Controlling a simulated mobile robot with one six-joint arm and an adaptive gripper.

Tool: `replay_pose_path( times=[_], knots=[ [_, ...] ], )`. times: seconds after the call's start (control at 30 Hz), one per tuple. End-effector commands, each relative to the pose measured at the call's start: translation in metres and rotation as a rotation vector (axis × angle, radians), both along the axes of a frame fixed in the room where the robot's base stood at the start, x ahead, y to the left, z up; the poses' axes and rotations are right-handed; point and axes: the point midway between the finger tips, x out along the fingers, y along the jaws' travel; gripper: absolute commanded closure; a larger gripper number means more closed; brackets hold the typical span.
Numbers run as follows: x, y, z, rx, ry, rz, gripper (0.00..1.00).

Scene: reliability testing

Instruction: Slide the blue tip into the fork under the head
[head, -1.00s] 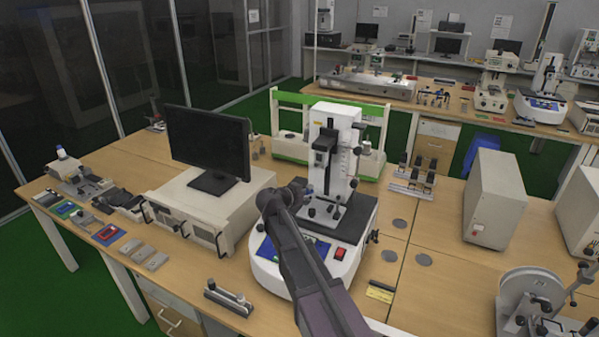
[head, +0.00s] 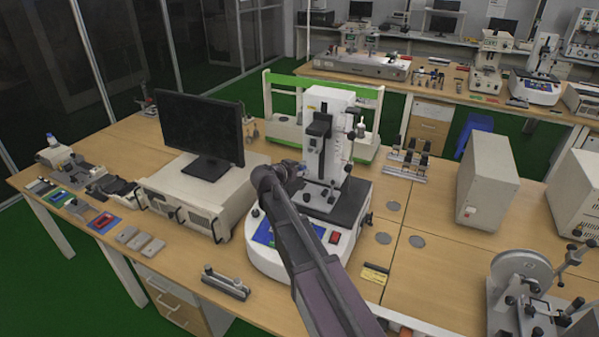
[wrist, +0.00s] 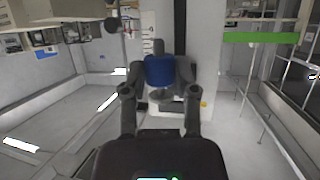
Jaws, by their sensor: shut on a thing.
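The blue tip (wrist: 160,72) is between the fingers of my gripper (wrist: 160,88) in the wrist view, and the fingers are shut on it. The white test machine (head: 331,120) stands upright on the bench in the head view. Its dark head (head: 319,126) is on the front of the column. My gripper (head: 285,168) is close in front and to the left of the column, below the head. The dark arm hides part of the machine's base. The fork is too small or hidden to make out, and I cannot tell whether the tip touches it.
A monitor (head: 200,132) on a beige case (head: 187,192) stands left of the machine. A green and white frame (head: 275,118) is behind it. A dark clamp fixture (head: 225,283) lies in front. The bench right of the machine has bare room.

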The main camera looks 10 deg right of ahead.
Motion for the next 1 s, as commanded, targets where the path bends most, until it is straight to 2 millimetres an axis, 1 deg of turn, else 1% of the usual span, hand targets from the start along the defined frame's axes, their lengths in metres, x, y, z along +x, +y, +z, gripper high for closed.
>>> replay_pose_path(
  times=[0.7,1.0],
  knots=[
    [0.033,-0.020,-0.002,0.000,0.000,0.001,1.00],
    [0.043,-0.027,-0.003,0.001,-0.001,0.002,1.00]
  ],
)
